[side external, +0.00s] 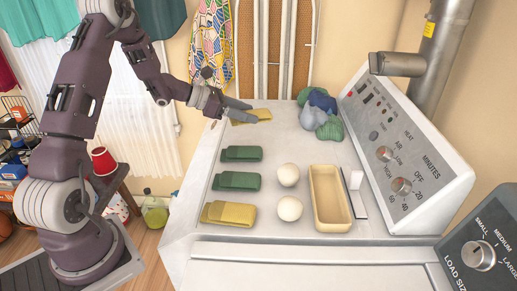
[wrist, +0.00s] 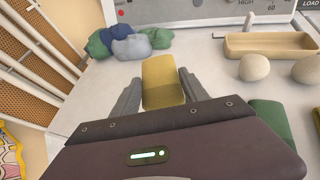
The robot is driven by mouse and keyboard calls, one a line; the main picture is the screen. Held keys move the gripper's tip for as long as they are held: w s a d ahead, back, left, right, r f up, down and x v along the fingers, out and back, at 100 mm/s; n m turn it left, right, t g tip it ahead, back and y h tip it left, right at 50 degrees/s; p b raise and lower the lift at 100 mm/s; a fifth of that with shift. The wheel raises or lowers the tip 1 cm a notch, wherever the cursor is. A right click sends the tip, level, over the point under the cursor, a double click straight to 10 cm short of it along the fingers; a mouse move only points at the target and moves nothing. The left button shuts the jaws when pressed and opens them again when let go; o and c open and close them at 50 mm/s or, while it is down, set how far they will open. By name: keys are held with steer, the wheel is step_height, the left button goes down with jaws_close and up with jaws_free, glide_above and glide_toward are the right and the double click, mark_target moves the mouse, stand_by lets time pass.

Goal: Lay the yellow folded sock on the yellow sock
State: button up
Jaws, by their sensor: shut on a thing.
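My gripper (side external: 240,112) is at the far left corner of the white machine top, shut on a yellow folded sock (side external: 259,114). In the wrist view this sock (wrist: 162,80) sits between the two fingers of my gripper (wrist: 160,88). It is on or just above the surface; I cannot tell which. A second yellow folded sock (side external: 228,214) lies flat near the front left of the top, well apart from my gripper.
Two green folded socks (side external: 241,153) (side external: 238,181) lie in a column between the yellow ones. Right of them are two cream balls (side external: 288,175) (side external: 289,209) and a tan tray (side external: 316,202). Crumpled blue, grey and green cloths (side external: 314,119) lie at the back, beside the sloped control panel (side external: 425,145).

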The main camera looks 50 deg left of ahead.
mark_target(246, 141)
steer(key=shift+w+a+n+t+y, duration=0.2)
steer(key=shift+w+a, duration=0.2)
steer(key=shift+a, duration=0.25)
steer(key=shift+w+a+n+t+y, duration=0.1)
steer(key=shift+w+a+n+y, duration=0.1)
steer(key=shift+w+a, duration=0.3)
step_height(246, 141, down, 9)
steer(key=shift+a+r, duration=0.1)
steer(key=shift+s, duration=0.1)
steer(key=o, duration=1.2)
